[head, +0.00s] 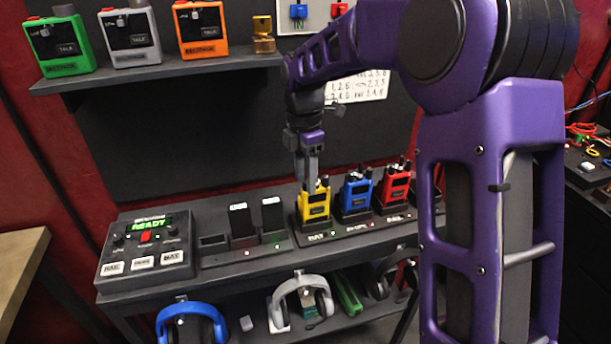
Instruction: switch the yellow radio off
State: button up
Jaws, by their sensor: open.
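The yellow radio (314,205) stands upright in a charging dock on the dark shelf, left of the blue radio (356,194) and the red radio (392,187). My gripper (307,184) points down from my purple arm at the top of the yellow radio. Its fingers overlap the radio's top left in the picture, and I cannot tell whether they touch it. The finger gap is too small to see clearly, and nothing shows held in it. The knobs on the yellow radio's top are partly hidden by the fingers.
A control box (146,248) with a green READY display stands at the shelf's left. Two dark batteries (241,221) sit in a charger beside it. Orange, grey and green beltpacks (202,29) stand on the upper shelf. Headsets (302,296) hang below. My arm covers the right side.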

jog(key=shift+r, duration=0.15)
notch_tip(320, 180, up, 17)
jog(key=p, duration=0.1)
jog(key=shift+w, duration=0.2)
jog(key=shift+a, duration=0.1)
